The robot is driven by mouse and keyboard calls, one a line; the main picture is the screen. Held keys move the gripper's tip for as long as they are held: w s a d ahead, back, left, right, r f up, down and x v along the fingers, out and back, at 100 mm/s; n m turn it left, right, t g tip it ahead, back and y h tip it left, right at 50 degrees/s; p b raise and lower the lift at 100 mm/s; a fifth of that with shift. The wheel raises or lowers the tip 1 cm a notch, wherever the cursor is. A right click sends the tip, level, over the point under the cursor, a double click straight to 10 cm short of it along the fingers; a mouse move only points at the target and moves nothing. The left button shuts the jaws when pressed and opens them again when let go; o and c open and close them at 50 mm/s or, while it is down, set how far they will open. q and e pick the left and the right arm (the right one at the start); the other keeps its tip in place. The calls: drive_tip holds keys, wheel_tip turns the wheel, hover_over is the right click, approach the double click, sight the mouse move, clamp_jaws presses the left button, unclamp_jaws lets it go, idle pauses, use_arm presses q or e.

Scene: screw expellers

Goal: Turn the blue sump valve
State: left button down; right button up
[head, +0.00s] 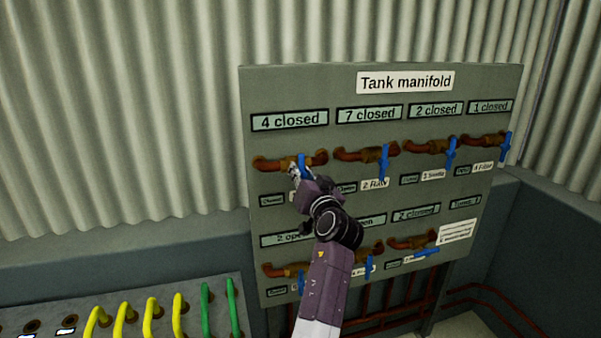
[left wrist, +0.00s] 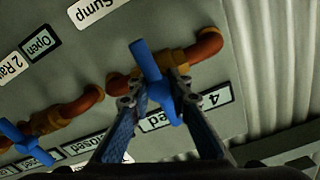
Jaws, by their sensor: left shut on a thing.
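The blue sump valve handle (head: 303,161) is at the upper left of the tank manifold panel (head: 385,84), on a rusty pipe with brass fittings. It stands crosswise to the pipe. My left gripper (head: 294,173) reaches up to it from below and hides part of it. In the left wrist view the blue handle (left wrist: 146,62) lies between the two fingers of my left gripper (left wrist: 157,93), which are shut on it. The "Sump" label (left wrist: 98,9) is beside it, partly cut off. The display above this valve reads "4 closed" (head: 289,120). My right gripper is not in view.
More blue-handled valves stand close by, the nearest being the "2 Raw" valve (head: 384,160). A lower row of valves is partly behind my left arm. A bench with yellow (head: 151,318) and green hoses (head: 235,308) is at the lower left. A corrugated wall stands behind.

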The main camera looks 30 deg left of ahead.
use_arm(q)
drive_tip(key=m, duration=0.2)
drive_tip(key=shift+a+m+p, duration=0.1)
drive_tip(key=shift+m+p, duration=0.2)
drive_tip(key=shift+m, duration=0.1)
drive_tip(key=c, duration=2.6)
unclamp_jaws()
drive_tip(key=shift+m, duration=0.8)
drive_tip(key=shift+f, duration=0.1)
drive_tip(key=o, duration=1.2)
drive_tip(key=shift+c, duration=0.2)
drive_tip(key=shift+w, duration=0.1)
